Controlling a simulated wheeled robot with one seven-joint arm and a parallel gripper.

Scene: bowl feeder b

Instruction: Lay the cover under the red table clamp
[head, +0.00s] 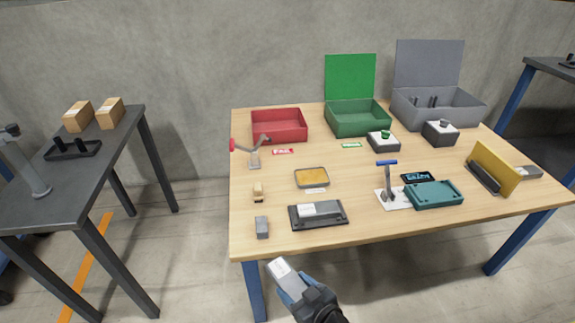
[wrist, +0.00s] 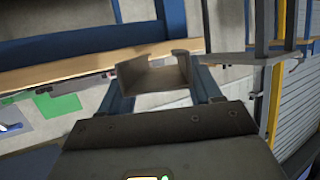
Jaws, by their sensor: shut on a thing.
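My gripper (head: 292,287) is in front of the table's near edge, left of the picture's middle at the bottom. It is shut on a light grey cover (head: 281,268) with a pale patch on top. In the wrist view the cover (wrist: 150,77) looks like a short open channel with raised sides, between my two blue fingers. The red table clamp (head: 254,158) stands at the table's left edge, a metal toggle clamp with its red-tipped handle leaning out to the left. What lies under its arm is too small to tell. The cover is well apart from the clamp.
On the wooden table (head: 340,242) stand a red bin (head: 279,125), a lidded green box (head: 358,117), a dark tray (head: 318,215), a grey block (head: 262,227), a small tan piece (head: 258,191) and a blue-handled clamp (head: 387,180). A dark side table (head: 60,200) stands left, across a gap.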

